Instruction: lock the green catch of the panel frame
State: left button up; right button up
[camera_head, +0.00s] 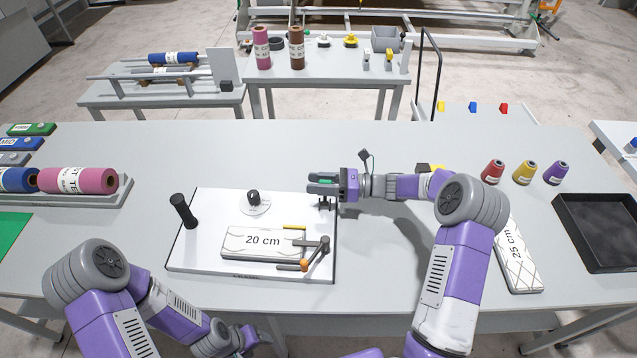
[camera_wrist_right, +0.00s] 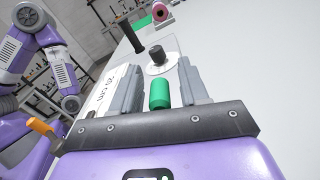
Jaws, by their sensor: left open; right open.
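The white panel frame (camera_head: 210,255) lies on the grey table. It carries a quilted strip marked "20 cm" (camera_head: 262,241), a black upright handle (camera_head: 184,210) and a black knob (camera_head: 254,198). The green catch (camera_head: 326,182) is at its far right corner. In the right wrist view the green catch (camera_wrist_right: 160,94) is a short green cylinder lying between the two grey fingers. My right gripper (camera_head: 322,184) is open around it, with gaps showing on both sides. My left gripper (camera_head: 258,338) is low at the front edge, away from the frame, small and partly hidden.
An orange-tipped lever (camera_head: 304,264) with a grey clamp sits at the frame's near right corner. A strip marked "25 cm" (camera_head: 517,255), a black tray (camera_head: 597,230) and several thread cones (camera_head: 524,172) are to the right. Fabric rolls (camera_head: 78,181) lie at left. The table behind the frame is clear.

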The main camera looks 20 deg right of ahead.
grip_shut()
jog(key=shift+s+a+r+n, duration=0.1)
jog(key=shift+s+n, duration=0.2)
jog(key=shift+n, duration=0.35)
jog(key=shift+s+a+r+n, duration=0.1)
jog(key=shift+s+n, duration=0.2)
jog(key=shift+n, duration=0.35)
jog(key=n, duration=0.1)
jog(key=s+n+b, duration=0.1)
jog(key=shift+s+a+r+n, duration=0.1)
jog(key=shift+a+n, duration=0.1)
jog(key=shift+n, duration=0.1)
jog(key=n+b, duration=0.1)
jog(key=s+n+b, duration=0.1)
jog(key=n, duration=0.1)
jog(key=shift+s+a, duration=0.25)
jog(key=shift+s, duration=0.05)
jog(key=shift+s+a+f+n+b, duration=0.15)
jog(key=shift+s+n+b, duration=0.25)
jog(key=shift+n+b, duration=0.45)
jog(key=shift+s+a+f+n+b, duration=0.15)
jog(key=shift+s+n+b, duration=0.3)
jog(key=shift+n, duration=0.6)
